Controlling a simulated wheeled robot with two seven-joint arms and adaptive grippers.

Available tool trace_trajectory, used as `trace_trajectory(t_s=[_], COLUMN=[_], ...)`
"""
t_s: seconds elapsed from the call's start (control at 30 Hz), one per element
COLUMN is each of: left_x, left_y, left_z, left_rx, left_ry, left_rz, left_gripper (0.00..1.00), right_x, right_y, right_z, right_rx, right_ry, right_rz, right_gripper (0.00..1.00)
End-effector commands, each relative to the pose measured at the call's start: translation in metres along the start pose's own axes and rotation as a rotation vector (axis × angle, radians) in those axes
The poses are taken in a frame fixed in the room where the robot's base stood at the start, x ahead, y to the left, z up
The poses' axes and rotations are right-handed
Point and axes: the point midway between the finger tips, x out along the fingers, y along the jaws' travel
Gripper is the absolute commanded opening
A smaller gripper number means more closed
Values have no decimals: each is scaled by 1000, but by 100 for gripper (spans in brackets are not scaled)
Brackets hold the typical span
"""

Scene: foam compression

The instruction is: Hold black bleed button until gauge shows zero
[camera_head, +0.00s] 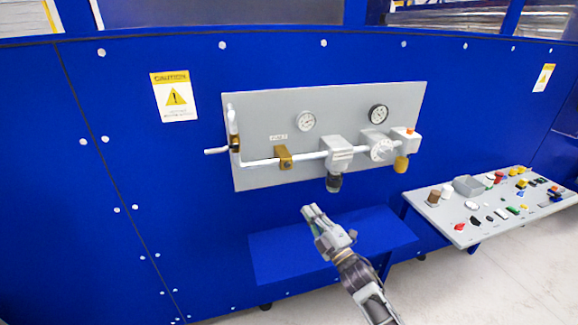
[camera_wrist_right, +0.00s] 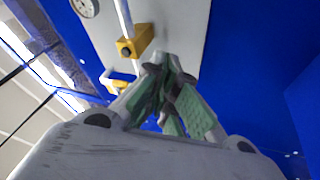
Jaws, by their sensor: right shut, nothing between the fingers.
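A grey panel (camera_head: 245,112) on the blue wall carries a pipe (camera_head: 305,156) and two round gauges. The white-rimmed gauge (camera_head: 307,121) is left of the black-rimmed gauge (camera_head: 378,114); their readings are too small to tell. A black cylindrical part (camera_head: 333,183) hangs below a grey block (camera_head: 337,152) on the pipe. I cannot tell whether it is the bleed button. My right gripper (camera_head: 309,211) is shut and empty, below and left of the black part and apart from it. Its fingers (camera_wrist_right: 170,62) also show in the right wrist view. My left gripper is not in view.
A blue shelf (camera_head: 275,262) juts out below the panel, under my right gripper. Brass blocks (camera_head: 284,157) sit along the pipe; one shows in the wrist view (camera_wrist_right: 136,41). A grey side table (camera_head: 450,225) with several small parts stands at right.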

Motion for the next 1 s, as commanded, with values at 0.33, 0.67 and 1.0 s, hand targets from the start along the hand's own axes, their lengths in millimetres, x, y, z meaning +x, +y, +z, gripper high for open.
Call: trace_trajectory(t_s=[0.33, 0.67, 1.0], left_x=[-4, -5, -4], left_y=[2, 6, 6], left_z=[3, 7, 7], left_rx=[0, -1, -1], left_ry=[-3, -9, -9], left_rz=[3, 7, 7], left_gripper=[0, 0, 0], right_x=[25, 27, 28], right_y=[64, 83, 82], right_z=[-68, -92, -91], right_rx=[-200, -267, -266], right_ry=[239, 318, 317], right_rz=[153, 206, 206], right_gripper=[0, 0, 0])
